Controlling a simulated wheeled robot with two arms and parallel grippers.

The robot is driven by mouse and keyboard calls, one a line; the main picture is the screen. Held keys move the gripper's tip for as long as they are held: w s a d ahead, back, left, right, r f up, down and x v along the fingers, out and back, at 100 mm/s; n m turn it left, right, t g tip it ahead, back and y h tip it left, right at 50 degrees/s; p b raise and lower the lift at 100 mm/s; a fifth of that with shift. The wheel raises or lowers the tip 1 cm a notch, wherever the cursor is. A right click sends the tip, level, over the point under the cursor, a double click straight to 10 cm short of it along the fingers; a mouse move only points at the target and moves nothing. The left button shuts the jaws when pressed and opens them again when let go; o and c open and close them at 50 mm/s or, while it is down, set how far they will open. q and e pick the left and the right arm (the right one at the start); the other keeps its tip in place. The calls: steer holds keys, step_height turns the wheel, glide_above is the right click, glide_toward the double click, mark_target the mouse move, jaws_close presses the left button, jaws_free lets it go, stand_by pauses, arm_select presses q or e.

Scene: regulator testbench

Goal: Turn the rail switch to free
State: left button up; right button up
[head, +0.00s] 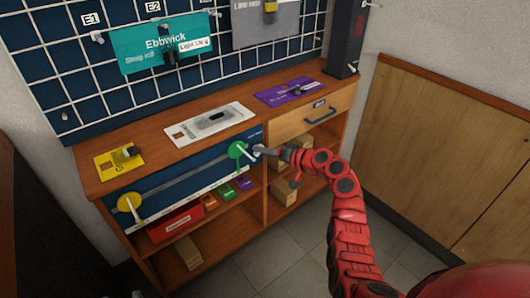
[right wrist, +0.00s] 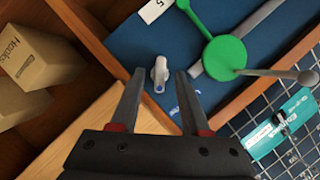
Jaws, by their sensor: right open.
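A small light-grey switch knob (right wrist: 160,76) sits on the blue panel (right wrist: 135,42), near the green disc (right wrist: 225,53) in the right wrist view. My right gripper (right wrist: 160,88) is open; its two dark fingers point at the knob, one on each side of it in the picture. Whether they touch it cannot be told. In the head view my right gripper (head: 270,152) is at the right end of the blue panel (head: 185,176), just right of the green disc (head: 237,149). The switch's markings are too small to read. My left gripper is not in view.
A yellow disc (head: 129,202) with a lever is at the panel's left end, joined by a grey rail. The bench top (head: 140,148) carries yellow, white and purple plates. A drawer (head: 312,116) is beside the panel. Boxes (head: 283,192) stand on shelves below; open floor lies in front.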

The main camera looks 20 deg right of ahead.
steer(key=p+v, duration=0.2)
steer(key=v, duration=1.5)
steer(key=shift+s+p, duration=0.2)
steer(key=shift+p, duration=0.2)
